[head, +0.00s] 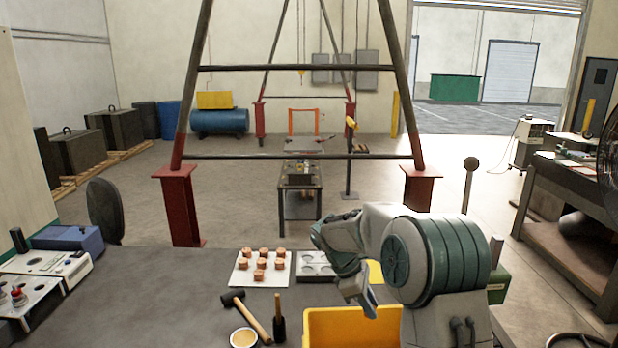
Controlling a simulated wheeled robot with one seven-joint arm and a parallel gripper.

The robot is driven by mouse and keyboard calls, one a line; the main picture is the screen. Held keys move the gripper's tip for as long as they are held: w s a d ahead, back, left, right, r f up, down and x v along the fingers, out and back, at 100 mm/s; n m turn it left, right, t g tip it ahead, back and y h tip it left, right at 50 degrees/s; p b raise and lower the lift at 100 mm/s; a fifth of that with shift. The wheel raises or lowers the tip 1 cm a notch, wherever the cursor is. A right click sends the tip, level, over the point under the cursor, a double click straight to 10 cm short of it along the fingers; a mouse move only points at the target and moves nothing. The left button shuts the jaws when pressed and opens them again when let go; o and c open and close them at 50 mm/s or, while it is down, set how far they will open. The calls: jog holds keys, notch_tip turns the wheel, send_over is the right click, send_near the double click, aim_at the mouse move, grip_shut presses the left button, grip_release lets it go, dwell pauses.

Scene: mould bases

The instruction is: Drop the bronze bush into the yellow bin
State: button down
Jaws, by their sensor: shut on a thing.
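My gripper (369,303) points down at the near right of the grey bench, over the yellow bin (325,328). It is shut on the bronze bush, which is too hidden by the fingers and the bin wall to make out. The yellow bin stands at the front edge of the picture, and its inside is mostly hidden by its wall and my arm. Several copper-coloured round pieces (261,264) stand on a white board (240,275) left of the bin.
A grey tray with round recesses (316,269) lies behind the bin. Instruments (45,265) fill the bench's left end. The bench between is clear.

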notch_tip(320, 180, down, 3)
jog(key=shift+f+b, duration=0.1)
jog(key=shift+b, duration=1.05)
jog(key=c, duration=1.1)
grip_release()
jog(key=shift+c, duration=0.2)
jog(key=b+v, duration=0.2)
jog(key=v, duration=1.2)
jog(key=shift+s+d, duration=0.1)
jog(key=shift+s, duration=0.05)
